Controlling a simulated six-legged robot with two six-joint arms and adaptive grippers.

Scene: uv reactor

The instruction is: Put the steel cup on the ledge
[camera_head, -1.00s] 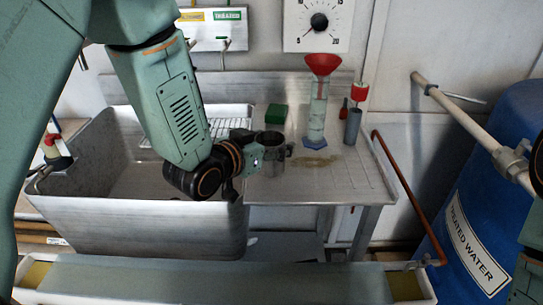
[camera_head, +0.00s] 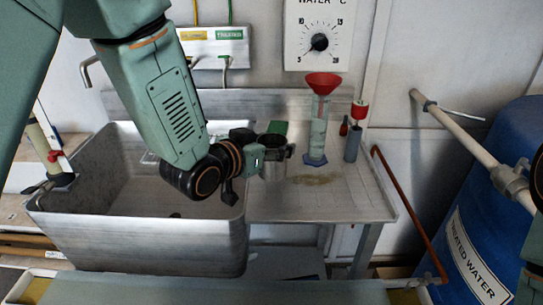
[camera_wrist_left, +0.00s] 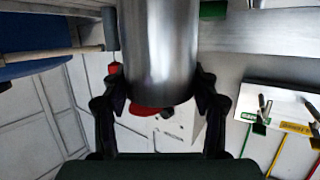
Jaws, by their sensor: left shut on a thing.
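The steel cup (camera_head: 274,165) is a shiny grey cylinder in front of the left end of the steel worktop. My left gripper (camera_head: 266,158) is shut on it from the left, and the cup looks upright. In the left wrist view the cup (camera_wrist_left: 158,50) fills the upper middle, between the two black fingers (camera_wrist_left: 160,100). I cannot tell whether its base touches the worktop. The flat worktop (camera_head: 340,205) right of the sink is the ledge-like surface in view; no other ledge is clear. My right gripper is not in view.
A measuring cylinder with a red funnel (camera_head: 322,84) stands right of the cup. A grey tube (camera_head: 353,144) and a small red bottle (camera_head: 344,126) stand beyond. A green block (camera_head: 278,127) is behind the cup. The deep sink (camera_head: 150,235) lies left. The worktop's front right is clear.

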